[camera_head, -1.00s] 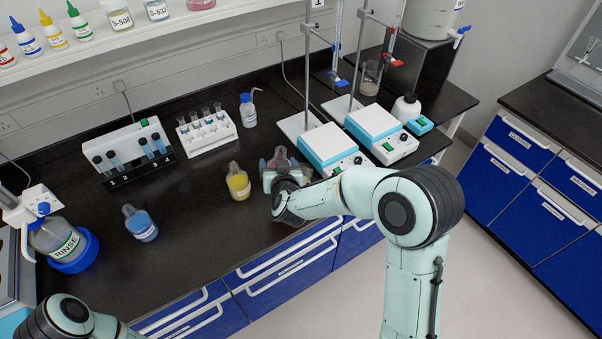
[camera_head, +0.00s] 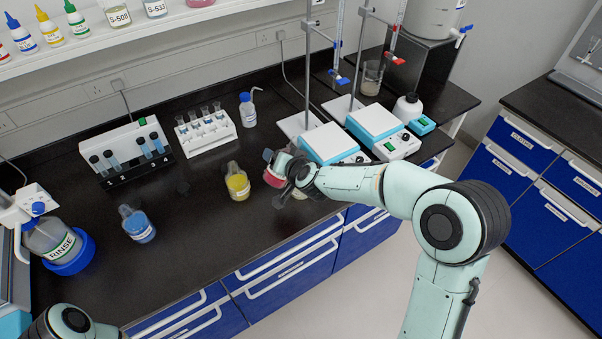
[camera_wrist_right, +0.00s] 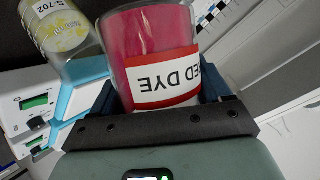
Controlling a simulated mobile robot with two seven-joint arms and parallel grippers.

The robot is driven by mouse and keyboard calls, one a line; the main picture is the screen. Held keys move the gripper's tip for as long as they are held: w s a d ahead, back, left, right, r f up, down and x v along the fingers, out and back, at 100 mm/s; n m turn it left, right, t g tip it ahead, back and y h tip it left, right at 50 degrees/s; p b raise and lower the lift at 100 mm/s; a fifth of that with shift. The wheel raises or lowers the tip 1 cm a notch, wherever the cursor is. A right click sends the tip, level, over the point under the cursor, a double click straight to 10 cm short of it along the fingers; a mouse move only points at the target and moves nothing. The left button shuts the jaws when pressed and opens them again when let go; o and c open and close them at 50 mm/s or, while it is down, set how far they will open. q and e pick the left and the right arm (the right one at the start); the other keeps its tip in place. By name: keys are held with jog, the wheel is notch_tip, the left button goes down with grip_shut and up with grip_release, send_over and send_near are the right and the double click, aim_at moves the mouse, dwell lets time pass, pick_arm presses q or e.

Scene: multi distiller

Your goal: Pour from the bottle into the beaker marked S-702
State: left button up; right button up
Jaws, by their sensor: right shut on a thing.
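My right gripper (camera_head: 286,177) is shut on a clear bottle of red liquid (camera_head: 273,180), raised above the bench near its front edge. In the right wrist view the bottle (camera_wrist_right: 150,45) fills the middle, with a red-edged label whose readable part is "ED DYE". The beaker marked S-702 (camera_wrist_right: 62,38) stands beside the bottle at the upper left of that view, apart from any finger. It looks pale yellowish. In the head view I cannot clearly make it out behind my gripper and arm. My left gripper is out of view; only part of my left arm shows.
A yellow bottle (camera_head: 238,184) stands just left of the held bottle, and a blue bottle (camera_head: 138,226) farther left. Two hotplate stirrers (camera_head: 328,143) with stands are behind my right gripper. Racks (camera_head: 206,133) stand at the back. The bench between the blue and yellow bottles is clear.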

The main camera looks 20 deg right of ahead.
jog(key=shift+s+d+f+m+y+b, duration=0.1)
jog(key=shift+s+f+m+y+b, duration=0.15)
jog(key=shift+b, duration=0.3)
jog(key=shift+r, duration=0.1)
jog(key=shift+w+a+r+m+y, duration=0.15)
jog(key=shift+a+m+y, duration=0.1)
jog(key=shift+w, duration=0.15)
jog(key=shift+d, duration=0.1)
jog(key=shift+s, duration=0.3)
jog(key=shift+b, duration=0.3)
jog(key=shift+w, duration=0.25)
jog(key=shift+s, duration=0.25)
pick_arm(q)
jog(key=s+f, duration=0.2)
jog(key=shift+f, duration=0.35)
pick_arm(e)
jog(key=shift+a, duration=0.2)
jog(key=shift+w, duration=0.2)
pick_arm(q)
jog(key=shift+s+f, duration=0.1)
pick_arm(e)
jog(key=shift+s, duration=0.15)
